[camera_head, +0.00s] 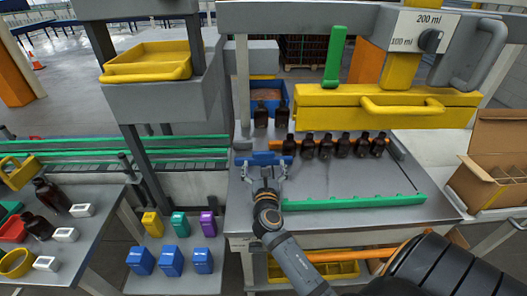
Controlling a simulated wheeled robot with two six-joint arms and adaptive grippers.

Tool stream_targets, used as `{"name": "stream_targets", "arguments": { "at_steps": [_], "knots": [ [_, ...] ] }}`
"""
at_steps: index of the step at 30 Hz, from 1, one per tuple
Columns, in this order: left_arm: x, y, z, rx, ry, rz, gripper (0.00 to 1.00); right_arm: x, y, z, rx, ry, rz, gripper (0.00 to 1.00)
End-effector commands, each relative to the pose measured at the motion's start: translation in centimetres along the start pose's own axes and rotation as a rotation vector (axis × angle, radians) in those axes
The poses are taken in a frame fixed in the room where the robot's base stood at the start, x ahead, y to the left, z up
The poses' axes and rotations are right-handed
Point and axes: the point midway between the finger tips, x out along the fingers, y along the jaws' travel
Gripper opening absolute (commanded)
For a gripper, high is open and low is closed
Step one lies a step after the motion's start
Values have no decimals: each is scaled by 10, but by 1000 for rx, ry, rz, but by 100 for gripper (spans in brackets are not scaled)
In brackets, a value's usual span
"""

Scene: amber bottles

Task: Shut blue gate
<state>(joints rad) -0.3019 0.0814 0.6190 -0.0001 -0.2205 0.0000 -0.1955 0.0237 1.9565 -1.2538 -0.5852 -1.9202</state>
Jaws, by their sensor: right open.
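The blue gate (264,158) is a short blue bar low on the grey machine table, at the left end of the row of amber bottles. My right gripper (263,168) is directly at the gate, its two fingers spread at either side of the bar. I cannot tell whether they touch it. Several dark amber bottles (325,147) stand in a row to the right, and two more (261,114) stand behind the gate. My left gripper is not in view.
A green rail (355,202) runs along the table front. A yellow block with a handle (390,105) hangs above the bottles, beside an upright green lever (335,56). A cardboard box (493,160) is at the right. Coloured containers (171,261) stand on a lower left shelf.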

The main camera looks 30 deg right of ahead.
Motion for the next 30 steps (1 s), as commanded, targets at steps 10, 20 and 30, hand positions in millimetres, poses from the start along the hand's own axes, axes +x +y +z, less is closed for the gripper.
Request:
{"name": "stream_targets", "arguments": {
  "at_steps": [10, 20, 30],
  "knots": [
    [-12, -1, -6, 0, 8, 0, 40, 59, -1, 1, 1, 0, -1, 98],
    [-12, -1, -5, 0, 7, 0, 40, 64, -1, 0, 1, 1, -2, 98],
    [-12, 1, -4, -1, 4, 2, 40, 64, -1, 0, 2, 1, -2, 53]
  ]
}}
